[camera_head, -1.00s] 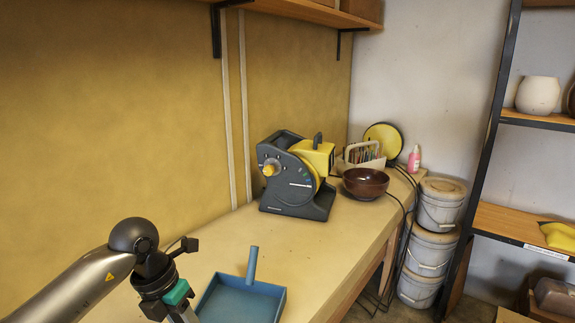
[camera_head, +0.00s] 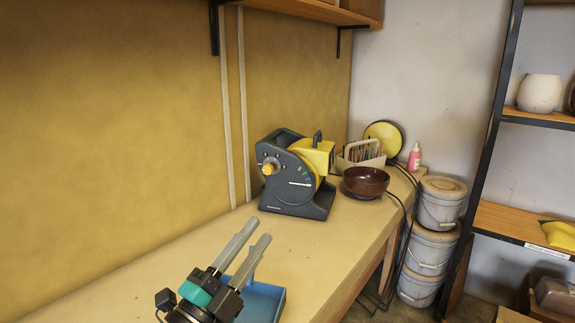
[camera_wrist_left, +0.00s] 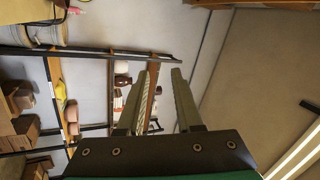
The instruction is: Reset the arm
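My left gripper (camera_head: 250,252) shows at the bottom of the head view, its two grey fingers pointing up and to the right above the table (camera_head: 303,243). The fingers are parallel with a gap between them. In the left wrist view the gripper (camera_wrist_left: 160,72) is also open, with nothing between its fingers. Behind it in the head view, a blue dustpan-like tray (camera_head: 268,297) is partly hidden by the gripper. My right gripper is in neither view.
A grey and yellow machine (camera_head: 290,186) stands on the table against the wall. Beyond it are a brown bowl (camera_head: 366,182), a tool caddy (camera_head: 358,159) and a pink bottle (camera_head: 414,158). Grey buckets (camera_head: 428,247) are stacked at the table's end. The tabletop between machine and tray is clear.

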